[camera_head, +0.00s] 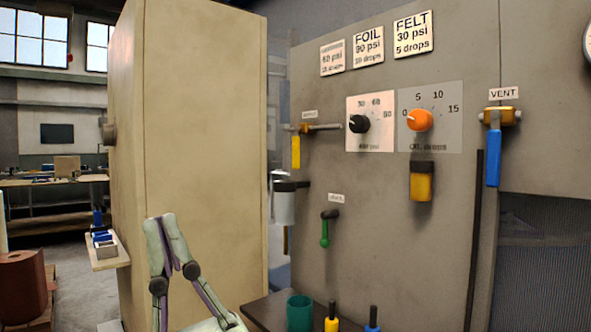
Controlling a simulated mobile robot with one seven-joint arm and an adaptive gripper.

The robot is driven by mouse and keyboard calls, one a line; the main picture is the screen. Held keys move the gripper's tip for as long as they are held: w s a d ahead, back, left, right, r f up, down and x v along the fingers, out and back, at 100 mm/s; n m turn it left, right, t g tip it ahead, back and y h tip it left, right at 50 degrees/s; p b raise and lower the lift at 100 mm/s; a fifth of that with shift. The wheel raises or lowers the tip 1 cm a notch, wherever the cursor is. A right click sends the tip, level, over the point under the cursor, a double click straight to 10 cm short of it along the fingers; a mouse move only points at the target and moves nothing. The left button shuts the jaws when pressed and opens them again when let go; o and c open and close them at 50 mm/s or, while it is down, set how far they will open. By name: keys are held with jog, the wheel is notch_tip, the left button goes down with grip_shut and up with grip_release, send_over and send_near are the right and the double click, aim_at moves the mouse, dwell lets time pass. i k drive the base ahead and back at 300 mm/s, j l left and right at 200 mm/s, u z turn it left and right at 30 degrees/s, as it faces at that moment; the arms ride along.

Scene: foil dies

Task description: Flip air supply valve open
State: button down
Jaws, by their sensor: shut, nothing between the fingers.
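A valve with a yellow lever (296,151) is on the grey panel (330,250), on a brass body with a pipe running right. The lever hangs straight down. The small label (310,115) above it is too blurred to read surely, so I cannot confirm that it is the air supply valve. A blue-handled valve (493,157) marked VENT is at the right, its lever also down. My gripper (161,218) is at the lower left, pointing up, shut and empty. It is left of and below the yellow lever, apart from the panel.
A tall beige cabinet (200,130) stands behind my gripper, left of the panel. A black knob (359,124), an orange knob (420,120) and a green lever (325,230) are on the panel. A dark shelf (262,308) below holds a green cup (299,308).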

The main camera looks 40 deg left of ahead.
aim_at(296, 139)
jog(key=u, duration=1.25)
